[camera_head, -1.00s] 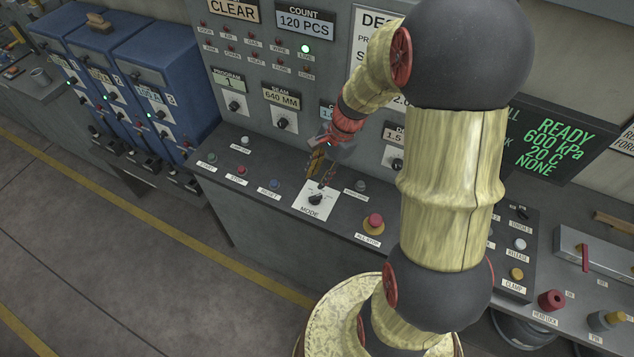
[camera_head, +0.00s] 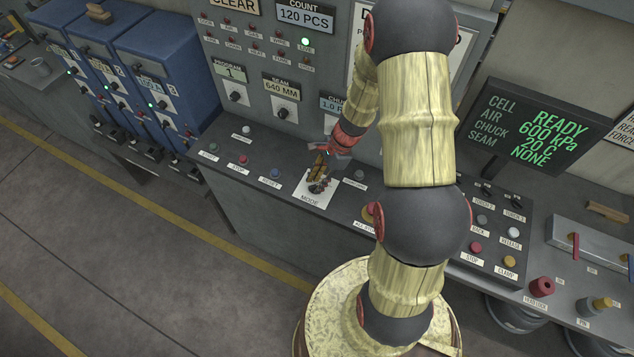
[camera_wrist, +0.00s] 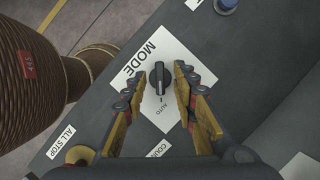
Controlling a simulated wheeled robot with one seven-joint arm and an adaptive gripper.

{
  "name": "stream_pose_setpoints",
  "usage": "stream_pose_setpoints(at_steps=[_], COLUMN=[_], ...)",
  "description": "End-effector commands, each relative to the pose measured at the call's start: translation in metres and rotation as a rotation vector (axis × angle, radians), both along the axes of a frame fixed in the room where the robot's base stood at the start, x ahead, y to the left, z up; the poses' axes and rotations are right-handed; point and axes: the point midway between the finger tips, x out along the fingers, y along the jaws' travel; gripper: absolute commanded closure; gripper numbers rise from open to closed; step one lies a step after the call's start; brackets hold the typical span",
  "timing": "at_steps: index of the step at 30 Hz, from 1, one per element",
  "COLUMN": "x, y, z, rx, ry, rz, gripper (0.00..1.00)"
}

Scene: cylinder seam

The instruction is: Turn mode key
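The mode key is a black knob (camera_wrist: 158,77) on a white plate marked MODE (camera_wrist: 140,62), set in the grey console. In the wrist view it sits between the two fingers of my gripper (camera_wrist: 160,84), with a gap on each side. My gripper is open, with its fingers on either side of the knob. The word AUTO shows on the plate close to the knob. In the head view my gripper (camera_head: 319,180) is over the plate (camera_head: 313,197) and largely covers the knob.
A red all-stop button (camera_head: 368,212) stands right of the plate, partly behind my arm. A blue button (camera_head: 275,174) is to its left. The upright panel with dials (camera_head: 282,112) rises behind. A screen (camera_head: 540,120) reads READY, 600 kPa, 20 C, NONE.

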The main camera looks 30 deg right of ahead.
Motion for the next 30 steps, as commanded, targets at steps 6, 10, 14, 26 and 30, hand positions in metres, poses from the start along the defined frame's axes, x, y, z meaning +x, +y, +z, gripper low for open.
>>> stream_pose_setpoints(at_steps=[6,10,14,26,30], x=[0.0005,0.0005,0.0004,0.0003,0.0003], y=[0.0021,0.0021,0.0020,0.0019,0.0019], z=[-0.0048,-0.0046,-0.0046,-0.0045,-0.0045], rx=[0.000,0.000,0.000,0.000,0.000], ry=[0.000,0.000,0.000,0.000,0.000], rz=[0.000,0.000,0.000,0.000,0.000], gripper=[0.72,0.72,0.79,1.00,1.00])
